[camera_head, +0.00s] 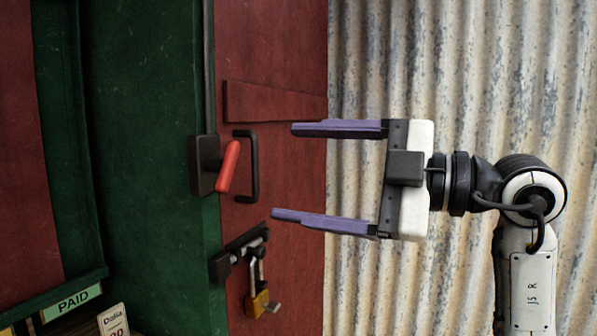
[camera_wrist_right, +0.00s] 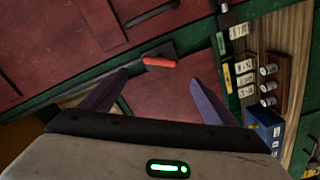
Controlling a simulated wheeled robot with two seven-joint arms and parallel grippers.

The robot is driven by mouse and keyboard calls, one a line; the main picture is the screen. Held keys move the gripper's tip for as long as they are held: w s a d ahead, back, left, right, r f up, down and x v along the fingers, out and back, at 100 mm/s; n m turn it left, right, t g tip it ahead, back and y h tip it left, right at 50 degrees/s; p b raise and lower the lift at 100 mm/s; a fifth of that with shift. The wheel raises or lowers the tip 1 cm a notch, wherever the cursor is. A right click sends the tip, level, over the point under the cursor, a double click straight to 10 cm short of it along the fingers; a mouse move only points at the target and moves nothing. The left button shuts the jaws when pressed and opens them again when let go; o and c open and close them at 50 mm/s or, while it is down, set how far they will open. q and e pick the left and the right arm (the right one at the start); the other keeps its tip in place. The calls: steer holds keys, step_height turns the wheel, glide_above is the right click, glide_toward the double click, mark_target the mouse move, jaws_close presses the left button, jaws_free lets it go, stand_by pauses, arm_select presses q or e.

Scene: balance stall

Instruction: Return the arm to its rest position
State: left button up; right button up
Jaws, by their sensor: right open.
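My right gripper (camera_head: 285,172) is open and empty in the head view. Its two purple fingers point left toward a red door and are spread apart. A red lever handle (camera_head: 228,166) on a black plate is left of the fingertips, with a gap between them. A black pull handle (camera_head: 252,166) is just behind it. In the right wrist view, the open fingers (camera_wrist_right: 152,98) show with the red lever (camera_wrist_right: 159,62) ahead and between them. My right arm (camera_head: 530,230) comes up from the lower right. My left gripper is not in view.
A bolt (camera_head: 240,251) with a hanging padlock (camera_head: 262,300) is below the lever. A green post and frame stand left. A PAID sign (camera_head: 72,302) is low left. A corrugated metal wall (camera_head: 460,80) is behind my arm. Cans (camera_wrist_right: 267,86) stand on a wooden shelf.

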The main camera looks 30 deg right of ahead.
steer(key=s+a+f+n+g+y, duration=0.1)
steer(key=a+f+n+g+y, duration=0.3)
steer(key=a+f+y, duration=0.35)
steer(key=w+d+f+m+t+h+p, duration=0.1)
steer(key=w+d+f+m+t+h, duration=0.15)
steer(key=f+m+h, duration=0.55)
steer(key=w+d+f+m+t+h, duration=0.1)
steer(key=d+f+m+t+h, duration=0.15)
steer(key=f+m, duration=0.6)
steer(key=w+d+f+m+t+h+p, duration=0.15)
steer(key=f+m+t+h, duration=0.25)
steer(key=f, duration=0.8)
steer(key=s+a+f+g, duration=0.2)
steer(key=s+f, duration=0.4)
steer(key=f, duration=0.3)
steer(key=s+a+f+g+h, duration=0.1)
steer(key=s+a+f+g, duration=0.1)
steer(key=s+f+g, duration=0.3)
steer(key=s+a+f+g, duration=0.2)
steer(key=s+f+g, duration=0.1)
steer(key=s+f, duration=0.6)
step_height(320, 180, down, 5)
steer(key=shift+r+m+g+b, duration=0.1)
steer(key=shift+m+g+b, duration=0.2)
steer(key=shift+m, duration=0.05)
